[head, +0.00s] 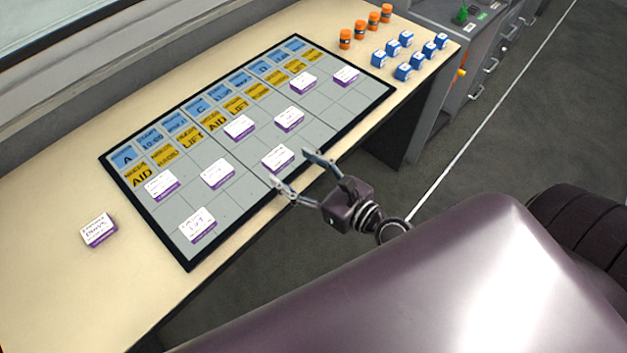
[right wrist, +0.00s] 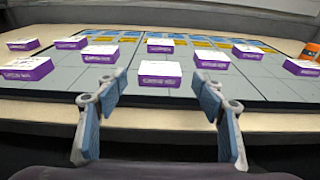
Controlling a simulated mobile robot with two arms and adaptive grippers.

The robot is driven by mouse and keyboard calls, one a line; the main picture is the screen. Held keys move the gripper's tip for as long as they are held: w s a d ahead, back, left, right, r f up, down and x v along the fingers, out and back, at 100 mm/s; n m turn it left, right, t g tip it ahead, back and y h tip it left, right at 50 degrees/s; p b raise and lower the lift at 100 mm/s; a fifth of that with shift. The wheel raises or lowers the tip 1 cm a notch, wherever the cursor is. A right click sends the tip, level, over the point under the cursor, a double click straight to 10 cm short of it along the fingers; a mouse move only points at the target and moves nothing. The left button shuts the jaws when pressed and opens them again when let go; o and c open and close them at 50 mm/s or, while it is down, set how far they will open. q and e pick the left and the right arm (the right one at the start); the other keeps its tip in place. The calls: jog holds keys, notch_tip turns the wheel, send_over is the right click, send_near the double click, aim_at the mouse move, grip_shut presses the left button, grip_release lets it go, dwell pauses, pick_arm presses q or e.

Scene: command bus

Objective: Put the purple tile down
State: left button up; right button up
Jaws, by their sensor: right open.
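Several purple tiles with white printed tops lie on the grid board (head: 235,205). The nearest purple tile (head: 278,157) lies flat in a grid cell near the board's front edge, just ahead of my right gripper (head: 291,171). In the right wrist view this tile (right wrist: 155,74) sits beyond and between the fingertips (right wrist: 159,88), apart from them. My right gripper is open and empty. Another purple tile (head: 98,230) lies on the desk left of the board. My left gripper is not in view.
Orange cylinders (head: 345,39) and blue cubes (head: 403,71) stand on the desk (head: 60,280) right of the board. Blue and yellow labels fill the board's back rows. Several grid cells are empty. Dark floor lies beyond the desk's front edge.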

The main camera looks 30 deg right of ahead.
jog(key=b+v, duration=0.1)
jog(key=v, duration=0.3)
jog(key=shift+s+f+b, duration=0.15)
jog(key=shift+s+b, duration=0.05)
jog(key=shift+b, duration=0.15)
jog(key=shift+s+d+r+b, duration=0.15)
jog(key=shift+s+d, duration=0.05)
jog(key=shift+s, duration=0.15)
jog(key=shift+s+d+r+b, duration=0.15)
jog(key=shift+s+r, duration=0.05)
jog(key=shift+s, duration=0.2)
jog(key=s+d+f+n+g+h, duration=0.1)
jog(key=s+d+f+n+g, duration=0.3)
jog(key=f, duration=0.8)
jog(key=s+f+n+g+h, duration=0.1)
jog(key=s+f+n+h, duration=0.1)
jog(key=f+n, duration=0.75)
jog(key=s+d+f+n+g+h, duration=0.1)
jog(key=s+f+n+g, duration=0.1)
jog(key=f, duration=1.3)
jog(key=s+f+n+g, duration=0.3)
jog(key=s+f+n, duration=0.6)
jog(key=s, duration=0.3)
jog(key=s+f+n+g+h, duration=0.1)
jog(key=s+f+n+g, duration=0.3)
jog(key=s+f+n, duration=0.6)
jog(key=shift+s+a+h, duration=0.25)
jog(key=shift+s+h, duration=0.05)
jog(key=shift+s, duration=0.6)
